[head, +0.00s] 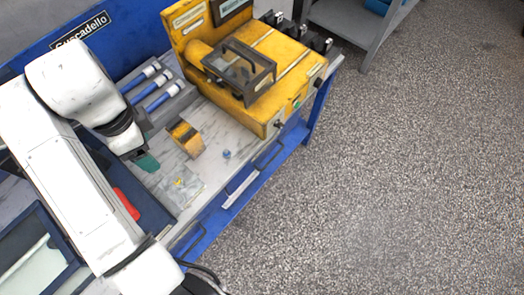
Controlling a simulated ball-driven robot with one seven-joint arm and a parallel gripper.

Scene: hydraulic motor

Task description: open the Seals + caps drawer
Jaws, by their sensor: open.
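The blue bench front (215,222) runs diagonally below the marble-look top. It carries dark bar handles, one toward the right (269,155) and one toward the lower left (190,241). A pale strip (241,189) sits on the front between them. No drawer label is readable, so I cannot tell which drawer is Seals + caps. No drawer visibly stands out from the front. My gripper (147,163) is over the bench top, left of the front edge, apart from the handles. It is open; a teal fingertip shows, and the arm hides part of it.
A yellow machine (262,75) with a dark-framed cover stands on the bench's far end. A yellow-and-black piece (186,138), a small blue part (226,154) and a clear bag (181,184) lie on top. Blue-banded cylinders (150,88) lie behind. The speckled floor (400,180) at right is clear.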

